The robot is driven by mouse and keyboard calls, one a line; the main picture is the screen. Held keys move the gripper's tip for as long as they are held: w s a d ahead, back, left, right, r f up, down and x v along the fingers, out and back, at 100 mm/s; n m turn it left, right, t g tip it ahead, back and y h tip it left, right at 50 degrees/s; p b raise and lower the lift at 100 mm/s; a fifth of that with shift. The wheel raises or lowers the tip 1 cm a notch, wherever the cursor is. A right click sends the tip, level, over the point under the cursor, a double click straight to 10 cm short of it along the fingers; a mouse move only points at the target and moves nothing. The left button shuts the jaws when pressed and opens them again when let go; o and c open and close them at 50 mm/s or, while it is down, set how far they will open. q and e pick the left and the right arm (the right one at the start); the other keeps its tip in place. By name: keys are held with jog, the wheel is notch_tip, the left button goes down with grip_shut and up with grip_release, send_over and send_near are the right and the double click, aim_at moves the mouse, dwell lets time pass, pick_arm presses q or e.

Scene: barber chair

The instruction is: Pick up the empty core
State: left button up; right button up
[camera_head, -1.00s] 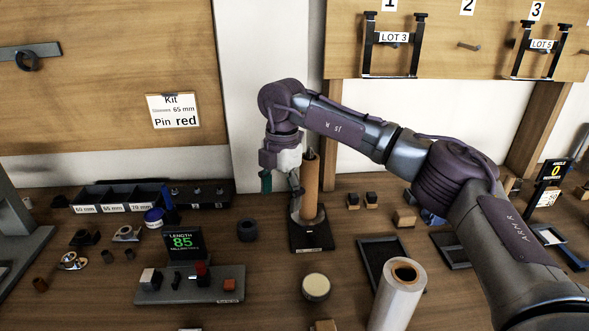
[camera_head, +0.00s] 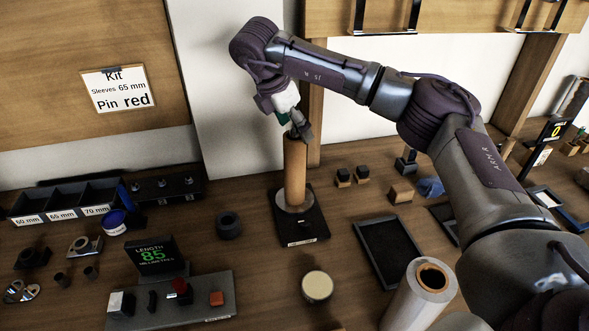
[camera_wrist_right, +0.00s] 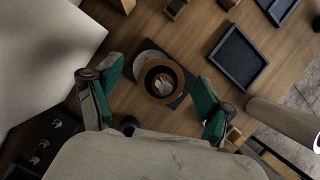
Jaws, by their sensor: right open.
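The empty core, a brown cardboard tube (camera_head: 295,172), stands upright on a round plate on a black square base (camera_head: 312,226). My right gripper (camera_head: 296,128) is at the core's top end, pointing down, and hides part of its upper end. In the right wrist view the core shows end-on as a brown ring (camera_wrist_right: 147,80). The open green-padded fingers (camera_wrist_right: 158,75) lie on either side of it, with visible gaps. Something pale shows inside the ring. My left gripper is not in view.
A wrapped white roll (camera_head: 412,300) stands at the front right, beside a dark empty tray (camera_head: 388,250). A round cream-topped object (camera_head: 317,286) and a dark ring (camera_head: 228,225) lie near the base. A button panel (camera_head: 165,305) with an 85 display is at front left.

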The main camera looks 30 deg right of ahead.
aim_at(298, 146)
jog(key=shift+f, duration=0.55)
jog(key=x, duration=0.1)
jog(key=p+x, duration=0.1)
jog(key=x, duration=0.1)
jog(key=a+x, duration=0.1)
jog(key=shift+s+d+f, duration=0.2)
jog(key=shift+s+f, duration=0.1)
jog(key=shift+f, duration=0.25)
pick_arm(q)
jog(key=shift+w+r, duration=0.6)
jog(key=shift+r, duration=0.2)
pick_arm(e)
jog(key=shift+c, duration=1)
jog(key=c, duration=1.1)
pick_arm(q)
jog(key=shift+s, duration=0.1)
pick_arm(e)
jog(key=shift+c, duration=0.2)
jog(key=shift+r, duration=0.15)
